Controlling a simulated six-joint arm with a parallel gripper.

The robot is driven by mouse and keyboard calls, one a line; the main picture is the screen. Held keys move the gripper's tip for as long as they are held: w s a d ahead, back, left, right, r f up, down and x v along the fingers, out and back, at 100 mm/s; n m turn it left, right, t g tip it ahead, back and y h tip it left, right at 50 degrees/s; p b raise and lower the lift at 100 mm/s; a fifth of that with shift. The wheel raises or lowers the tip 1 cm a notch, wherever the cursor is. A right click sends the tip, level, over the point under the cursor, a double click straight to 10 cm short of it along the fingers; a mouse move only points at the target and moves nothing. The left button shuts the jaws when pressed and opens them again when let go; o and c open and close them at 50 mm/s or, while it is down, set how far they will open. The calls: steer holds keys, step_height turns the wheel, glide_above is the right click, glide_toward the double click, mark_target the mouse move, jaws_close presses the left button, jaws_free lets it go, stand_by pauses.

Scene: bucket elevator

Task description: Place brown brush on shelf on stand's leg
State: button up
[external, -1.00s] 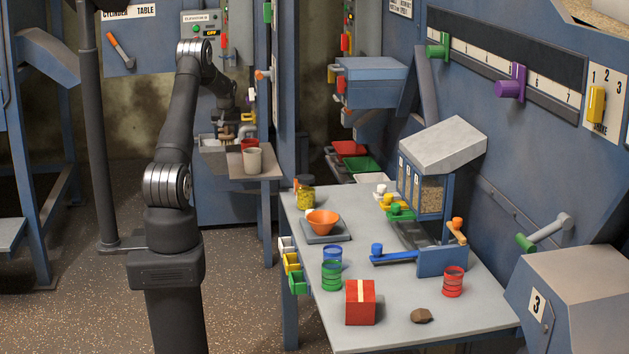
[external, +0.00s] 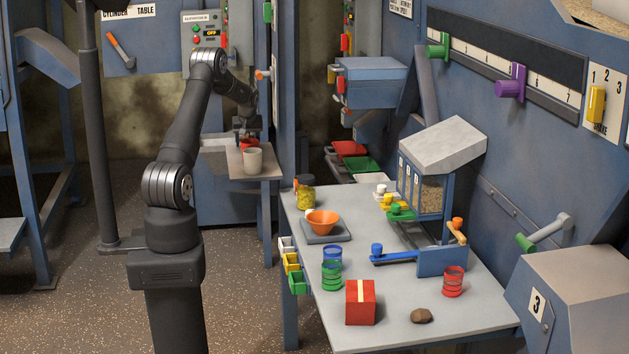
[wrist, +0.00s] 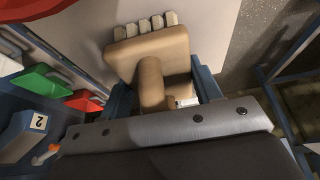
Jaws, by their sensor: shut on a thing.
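The brown brush (wrist: 150,58) has a tan block, a thick handle and a row of pale bristles. My gripper (wrist: 165,95) is shut on its handle, with blue fingers on both sides, in the wrist view. The brush cannot be made out there. In the wrist view a pale flat surface lies behind the brush; I cannot tell whether they touch.
A grey tray (external: 215,143) is left of the shelf. Red (wrist: 82,101) and green (wrist: 38,82) parts show in the wrist view.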

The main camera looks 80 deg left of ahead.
steer(key=o, duration=1.1)
steer(key=shift+f, duration=0.1)
steer(key=shift+r, duration=0.35)
steer(key=v, duration=0.2)
steer(key=shift+d+r, duration=0.15)
steer(key=shift+r, duration=0.15)
steer(key=d, duration=1.2)
steer(key=shift+f, duration=0.1)
